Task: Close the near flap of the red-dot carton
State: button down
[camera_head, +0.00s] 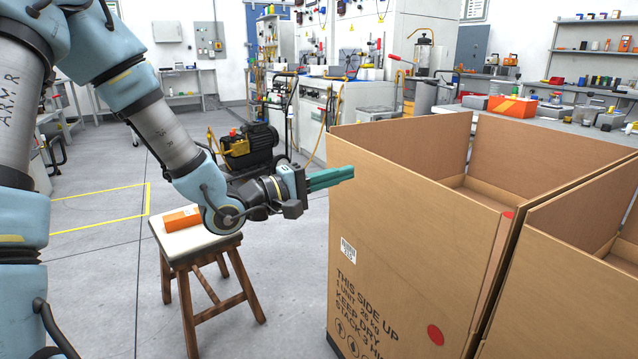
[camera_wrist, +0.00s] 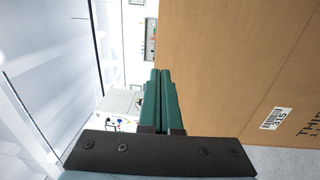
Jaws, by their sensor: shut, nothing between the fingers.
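The red-dot carton (camera_head: 400,240) is a large open-topped brown box at the right of the head view, with a red dot (camera_head: 436,334) low on its printed near face. Its near flap (camera_head: 420,192) stands upright, in line with that face; the crease is hard to make out. My gripper (camera_head: 352,173) has green fingers pressed together, empty, in front of the upper left part of this face. In the wrist view the shut fingers (camera_wrist: 161,75) point along the cardboard (camera_wrist: 235,60), which fills the right side. I cannot tell whether they touch it.
A second open carton (camera_head: 570,290) stands close against the right side. A wooden stool (camera_head: 205,262) with an orange box (camera_head: 182,218) is below my arm. A black-and-yellow pump (camera_head: 250,147) and a white machine (camera_head: 312,125) stand behind. Floor at the left is clear.

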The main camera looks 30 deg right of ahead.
aim_at(383, 163)
jog(key=d, duration=0.7)
jog(key=shift+s+r+b, duration=0.2)
jog(key=shift+s+b, duration=0.05)
jog(key=shift+b, duration=0.05)
